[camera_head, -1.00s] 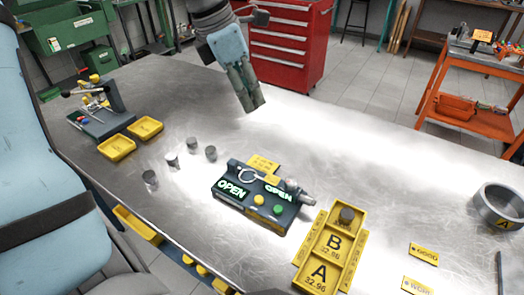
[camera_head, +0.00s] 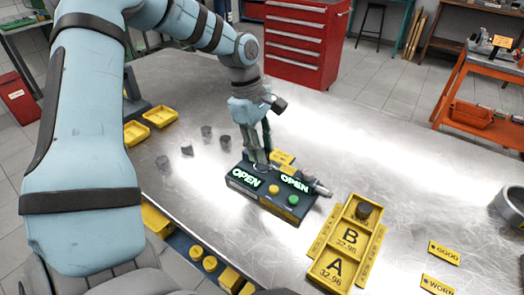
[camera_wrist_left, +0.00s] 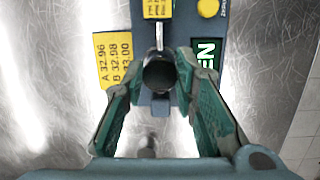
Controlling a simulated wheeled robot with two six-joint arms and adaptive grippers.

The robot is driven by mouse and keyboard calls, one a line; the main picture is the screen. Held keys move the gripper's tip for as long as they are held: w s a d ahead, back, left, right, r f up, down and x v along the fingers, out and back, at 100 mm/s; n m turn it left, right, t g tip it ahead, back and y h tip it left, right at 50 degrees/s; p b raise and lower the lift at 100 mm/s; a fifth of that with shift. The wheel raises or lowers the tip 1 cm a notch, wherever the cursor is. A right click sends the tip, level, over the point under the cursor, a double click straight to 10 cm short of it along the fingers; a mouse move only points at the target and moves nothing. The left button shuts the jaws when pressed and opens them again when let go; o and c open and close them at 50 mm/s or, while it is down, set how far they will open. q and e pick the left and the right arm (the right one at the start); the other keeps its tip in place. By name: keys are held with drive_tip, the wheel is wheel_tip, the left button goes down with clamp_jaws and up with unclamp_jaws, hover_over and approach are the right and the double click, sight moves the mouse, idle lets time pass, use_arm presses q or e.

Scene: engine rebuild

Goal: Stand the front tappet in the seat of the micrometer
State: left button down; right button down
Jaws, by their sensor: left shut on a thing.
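The micrometer (camera_head: 278,203) is a dark block on the bench with two green OPEN displays, a yellow and a green button, and a silver spindle at its right. My left gripper (camera_head: 262,158) points down over its rear left part. In the left wrist view, the fingers (camera_wrist_left: 158,88) are shut on a dark round tappet (camera_wrist_left: 158,75), seen end-on beside a silver rod of the micrometer (camera_wrist_left: 212,35). I cannot tell whether the tappet touches the seat. In the head view, the fingers largely hide it. My right gripper is not in view.
Several grey tappets (camera_head: 187,150) stand left of the micrometer. A yellow tray (camera_head: 326,242) marked A and B, with a dark tappet (camera_head: 363,210) in its far compartment, lies to the right. GOOD (camera_head: 444,253) and WORN (camera_head: 440,284) labels lie beyond.

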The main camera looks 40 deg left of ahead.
use_arm(q)
drive_tip(key=shift+x, duration=0.95)
drive_tip(key=shift+a+f, duration=0.2)
drive_tip(key=shift+f, duration=0.1)
drive_tip(key=c, duration=1.3)
unclamp_jaws()
drive_tip(key=p+v, duration=0.2)
drive_tip(key=v, duration=1)
